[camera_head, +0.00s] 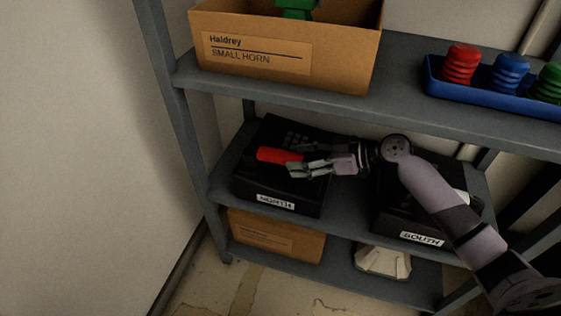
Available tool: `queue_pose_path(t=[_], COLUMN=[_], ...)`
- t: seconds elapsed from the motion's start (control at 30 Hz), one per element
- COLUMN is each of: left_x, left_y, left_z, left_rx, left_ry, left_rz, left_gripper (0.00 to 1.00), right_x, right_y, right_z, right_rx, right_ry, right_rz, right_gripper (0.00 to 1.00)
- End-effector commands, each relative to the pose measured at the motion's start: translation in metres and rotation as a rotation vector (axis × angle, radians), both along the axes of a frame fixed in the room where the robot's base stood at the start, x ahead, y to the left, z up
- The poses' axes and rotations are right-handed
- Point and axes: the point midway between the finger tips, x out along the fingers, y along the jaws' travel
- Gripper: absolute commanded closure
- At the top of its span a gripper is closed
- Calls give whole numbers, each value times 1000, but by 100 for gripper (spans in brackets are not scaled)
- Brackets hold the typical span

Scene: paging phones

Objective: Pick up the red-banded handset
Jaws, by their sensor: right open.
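The red-banded handset (275,155) lies on the black phone labelled "NORTH" (277,202), on the middle shelf at the left. Its red part shows clearly; its right end runs in toward my fingers and is partly hidden. My right gripper (297,159) reaches in from the right. It is open, with its fingertips at the right end of the red part, one finger on the far side and one on the near side. I cannot tell whether they touch it. My left gripper is not in view.
A second black phone labelled "SOUTH" (422,239) stands right, partly behind my arm. The upper shelf (385,100) overhangs, with a cardboard box (345,55) and a blue tray (480,97) of coloured objects. Below are another box (275,238) and a pale object (382,262).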

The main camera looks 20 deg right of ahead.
Motion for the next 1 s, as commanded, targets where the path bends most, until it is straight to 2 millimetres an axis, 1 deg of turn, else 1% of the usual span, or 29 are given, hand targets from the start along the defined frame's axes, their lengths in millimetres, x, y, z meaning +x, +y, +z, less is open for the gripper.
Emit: queue_pose_path(t=[0.23,0.4,0.5,0.6,0.8,1.0], left_x=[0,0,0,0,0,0], left_y=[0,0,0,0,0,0], left_z=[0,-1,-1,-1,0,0], left_rx=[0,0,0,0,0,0], left_ry=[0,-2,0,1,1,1], left_rz=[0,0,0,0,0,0], left_gripper=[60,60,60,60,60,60], right_x=[11,26,32,35,35,34], right_y=[14,35,44,47,47,47], right_z=[-5,-12,-18,-19,-20,-20], right_rx=[1,2,1,-1,-2,-1], right_ry=[-2,-1,0,-1,-1,0], right_rz=[0,1,1,-1,-1,0], right_gripper=[47,47,47,47,47,59])
